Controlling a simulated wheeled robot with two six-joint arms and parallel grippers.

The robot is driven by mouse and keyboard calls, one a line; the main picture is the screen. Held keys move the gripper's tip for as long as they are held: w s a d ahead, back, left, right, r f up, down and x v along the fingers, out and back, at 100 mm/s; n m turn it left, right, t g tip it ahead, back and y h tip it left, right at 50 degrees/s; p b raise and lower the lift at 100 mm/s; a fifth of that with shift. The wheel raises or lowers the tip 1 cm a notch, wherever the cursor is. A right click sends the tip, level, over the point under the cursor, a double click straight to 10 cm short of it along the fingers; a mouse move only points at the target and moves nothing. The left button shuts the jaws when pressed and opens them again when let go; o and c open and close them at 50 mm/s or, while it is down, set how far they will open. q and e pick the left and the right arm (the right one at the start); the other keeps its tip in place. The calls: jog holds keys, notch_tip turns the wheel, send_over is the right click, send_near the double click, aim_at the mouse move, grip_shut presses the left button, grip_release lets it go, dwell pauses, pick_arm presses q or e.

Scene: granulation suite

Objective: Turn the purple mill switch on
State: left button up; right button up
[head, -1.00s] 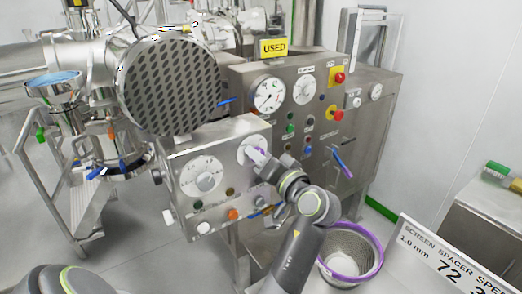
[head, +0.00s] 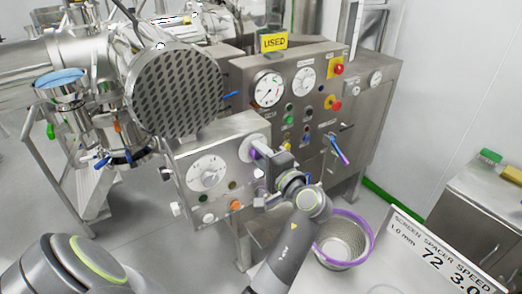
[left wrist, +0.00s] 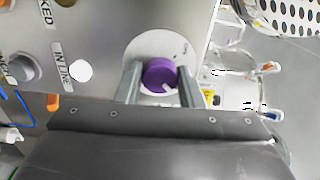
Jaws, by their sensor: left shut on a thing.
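The purple mill switch (left wrist: 159,75) is a round knob with a white pointer mark, set on a pale round dial plate (left wrist: 147,43) with small lettering. In the left wrist view the mark sits at the knob's lower right edge. My left gripper (left wrist: 159,86) has one finger on each side of the knob and is shut on it. In the head view my left gripper (head: 266,152) is at the right dial of the front steel panel (head: 225,150), and a bit of purple (head: 254,154) shows beside its fingers. My right gripper is not in view.
A large dial (head: 207,173) and several small buttons share the panel. Behind stands a cabinet with gauges (head: 268,89), red stop buttons (head: 333,103) and a purple-and-blue handle (head: 339,150). A purple-rimmed basket (head: 369,225) is below right. A sign (head: 440,250) stands at lower right.

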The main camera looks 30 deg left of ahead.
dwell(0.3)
pick_arm(q)
jog(key=o, duration=1)
jog(key=shift+a, duration=0.15)
